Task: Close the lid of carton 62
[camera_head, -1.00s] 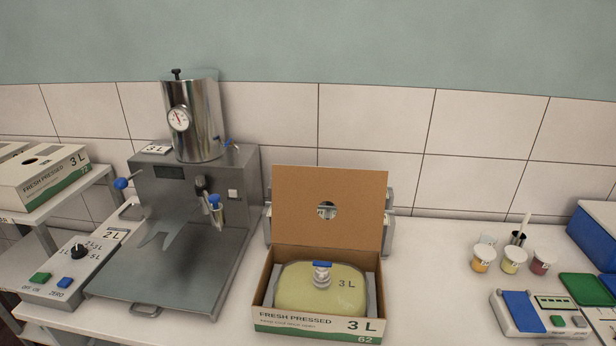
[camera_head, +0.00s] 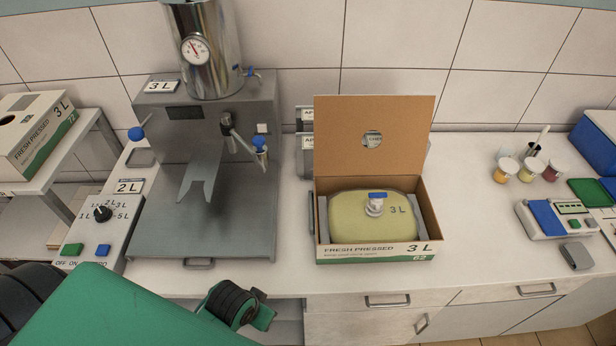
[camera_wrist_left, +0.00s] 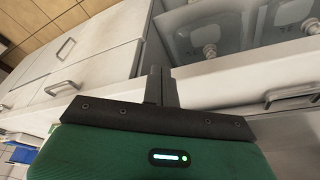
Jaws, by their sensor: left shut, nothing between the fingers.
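Carton 62 (camera_head: 374,252) stands on the counter right of the filling machine, its number on the front label. Its brown lid (camera_head: 340,125), with a round hole, stands up open at the back. Inside lies a yellowish 3 L bag (camera_head: 350,215) with a blue-topped spout (camera_head: 376,204). My left arm comes in at the bottom left, in front of the counter and left of the carton. In the left wrist view my left gripper (camera_wrist_left: 158,72) is shut and empty, facing drawer fronts, away from the carton. My right gripper is not in view.
The steel filling machine (camera_head: 228,225) and a control box (camera_head: 95,225) stand left of the carton. Sample cups (camera_head: 528,169) and a scale (camera_head: 555,218) stand to the right. Drawers with handles (camera_head: 387,302) lie below the counter edge. Clear bags with spouts (camera_wrist_left: 205,45) show lower down.

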